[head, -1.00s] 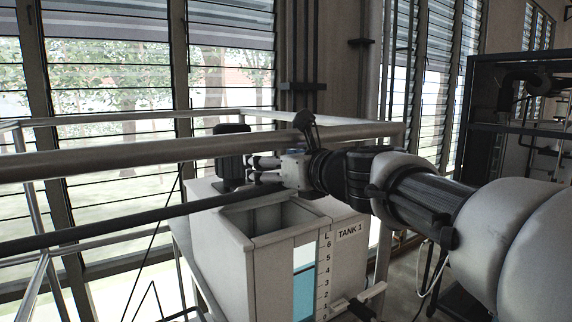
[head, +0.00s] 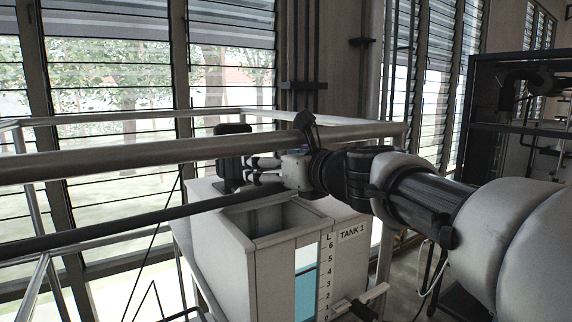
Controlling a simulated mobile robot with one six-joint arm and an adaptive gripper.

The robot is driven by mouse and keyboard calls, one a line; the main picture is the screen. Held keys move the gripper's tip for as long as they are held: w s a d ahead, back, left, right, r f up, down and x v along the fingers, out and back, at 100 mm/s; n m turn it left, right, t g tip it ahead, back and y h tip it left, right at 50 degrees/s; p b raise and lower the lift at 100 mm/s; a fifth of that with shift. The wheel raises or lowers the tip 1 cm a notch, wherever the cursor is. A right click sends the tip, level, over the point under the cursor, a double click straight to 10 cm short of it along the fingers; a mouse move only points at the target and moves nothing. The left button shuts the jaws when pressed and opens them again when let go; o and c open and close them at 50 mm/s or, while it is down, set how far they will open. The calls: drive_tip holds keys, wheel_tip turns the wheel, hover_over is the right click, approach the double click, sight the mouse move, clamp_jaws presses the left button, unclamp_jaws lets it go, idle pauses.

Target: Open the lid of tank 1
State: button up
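Tank 1 (head: 270,279) is a pale box with a printed "TANK 1" label and a level scale beside a blue sight window. A rectangular opening (head: 276,217) shows in its top, with the dark inside visible. No separate lid can be made out for certain. My gripper (head: 250,170) is above the back of the tank top, behind the opening, pointing left. Its two fingers are apart, with nothing seen between them. A dark block (head: 232,155) stands just beyond the fingertips; I cannot tell whether they touch it.
A thick pale rail (head: 100,161) crosses in front of and above the tank, close to my arm. A dark rail (head: 110,229) runs lower at the left. A handle (head: 366,298) juts out at the tank's lower front. Louvred windows (head: 110,70) stand behind.

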drive_tip(key=v, duration=1.2)
